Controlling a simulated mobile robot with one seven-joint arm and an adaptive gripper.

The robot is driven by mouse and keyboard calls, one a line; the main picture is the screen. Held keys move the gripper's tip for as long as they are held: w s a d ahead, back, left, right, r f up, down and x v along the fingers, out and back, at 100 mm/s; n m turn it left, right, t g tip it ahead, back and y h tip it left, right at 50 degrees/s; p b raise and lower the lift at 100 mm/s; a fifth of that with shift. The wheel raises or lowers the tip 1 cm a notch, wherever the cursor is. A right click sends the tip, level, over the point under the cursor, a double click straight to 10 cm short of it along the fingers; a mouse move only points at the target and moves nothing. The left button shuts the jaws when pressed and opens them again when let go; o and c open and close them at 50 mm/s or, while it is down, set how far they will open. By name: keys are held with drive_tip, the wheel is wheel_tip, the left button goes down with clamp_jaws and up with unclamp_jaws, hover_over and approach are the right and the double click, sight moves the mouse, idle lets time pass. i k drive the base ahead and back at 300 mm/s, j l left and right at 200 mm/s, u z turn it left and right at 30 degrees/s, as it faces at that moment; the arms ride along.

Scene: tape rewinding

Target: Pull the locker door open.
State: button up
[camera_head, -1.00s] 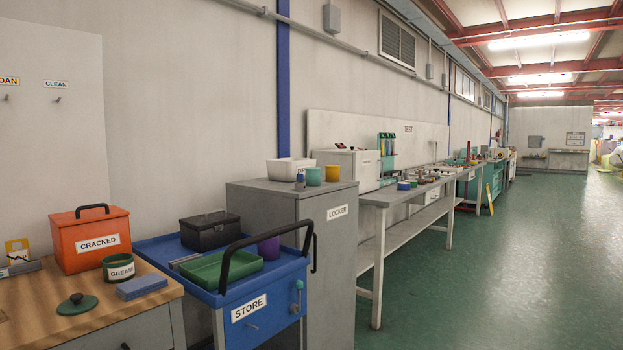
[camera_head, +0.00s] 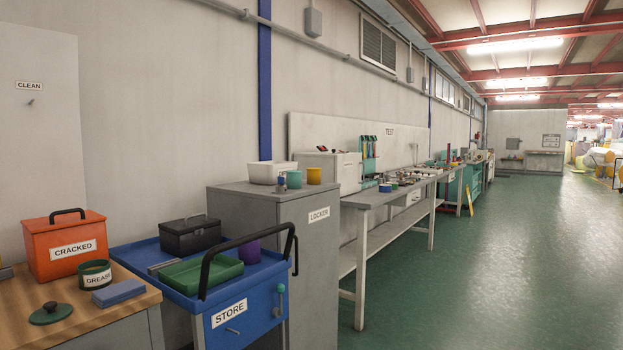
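The grey locker (camera_head: 318,262) stands against the wall behind the blue cart, with a white label reading LOCKER near the top of its right-hand face. That face looks closed. I cannot make out a handle or a door seam, and the cart and its black handle hide the locker's lower left part. My gripper is not in this view.
The blue STORE cart (camera_head: 258,285) stands in front of the locker, its black push handle (camera_head: 238,248) rising beside it. A white bin (camera_head: 271,172) and several cups sit on the locker's top. A workbench (camera_head: 352,247) stands beyond. Green floor (camera_head: 480,280) to the right is clear.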

sight(314, 253)
drive_tip(key=i+l, duration=1.1)
drive_tip(key=i, duration=0.95)
